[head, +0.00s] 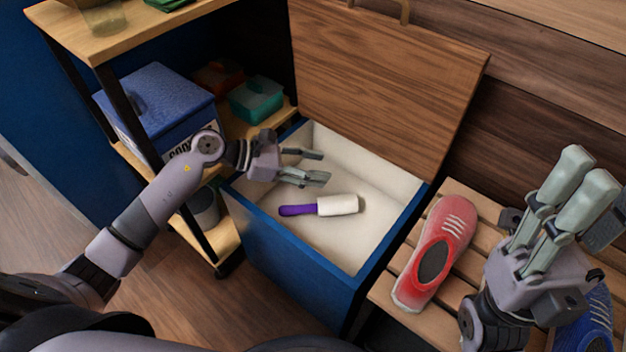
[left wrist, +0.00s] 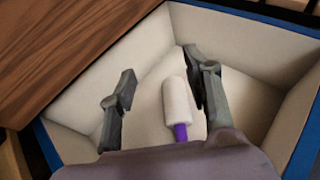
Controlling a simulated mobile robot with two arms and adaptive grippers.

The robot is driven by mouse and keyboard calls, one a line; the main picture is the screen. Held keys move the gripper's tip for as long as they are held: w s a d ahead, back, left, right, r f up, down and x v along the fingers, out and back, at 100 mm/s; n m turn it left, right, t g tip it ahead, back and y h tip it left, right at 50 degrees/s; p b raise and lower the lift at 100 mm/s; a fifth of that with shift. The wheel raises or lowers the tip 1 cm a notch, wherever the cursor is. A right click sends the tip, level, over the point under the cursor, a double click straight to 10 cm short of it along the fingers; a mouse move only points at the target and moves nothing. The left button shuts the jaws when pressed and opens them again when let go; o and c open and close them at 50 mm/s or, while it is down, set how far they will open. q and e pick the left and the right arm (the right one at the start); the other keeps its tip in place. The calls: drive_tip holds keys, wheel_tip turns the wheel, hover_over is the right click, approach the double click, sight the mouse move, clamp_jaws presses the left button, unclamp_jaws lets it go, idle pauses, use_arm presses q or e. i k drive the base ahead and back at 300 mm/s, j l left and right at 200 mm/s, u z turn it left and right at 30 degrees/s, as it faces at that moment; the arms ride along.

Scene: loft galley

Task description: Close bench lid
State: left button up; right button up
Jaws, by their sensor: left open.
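The bench is a blue box (head: 290,257) with a cream lining, and its wooden lid (head: 385,75) stands raised at the back. The lid also shows at the upper left of the left wrist view (left wrist: 60,45). A lint roller (head: 337,205) with a purple handle lies inside on the lining; it also shows in the left wrist view (left wrist: 178,105).
A red shoe (head: 437,250) and a blue shoe (head: 597,318) sit on the slatted wooden seat (head: 385,292) right of the box. A shelf cart (head: 150,40) at the left holds a blue bin (head: 155,100) and a teal container (head: 257,100), close to my left arm.

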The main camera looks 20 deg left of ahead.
sight(402, 92)
drive_tip(key=k, duration=1)
